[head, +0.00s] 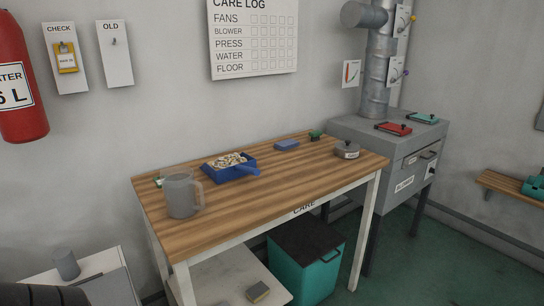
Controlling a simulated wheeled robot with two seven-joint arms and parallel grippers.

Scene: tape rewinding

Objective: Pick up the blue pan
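The blue pan (241,174) lies on the wooden table (290,193), left of the middle and toward the back. It is a shallow dustpan-like tray with a short handle pointing to the right. A heap of pale, crumbly bits (228,160) fills it. Neither gripper shows. A dark rounded part at the bottom left corner may be part of my arm.
A grey translucent jug (181,195) stands left of the pan. A blue block (287,145), a small green item (315,135) and a grey weight-like object (346,150) are to its right. The table's front middle is clear. A teal bin (307,262) sits below.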

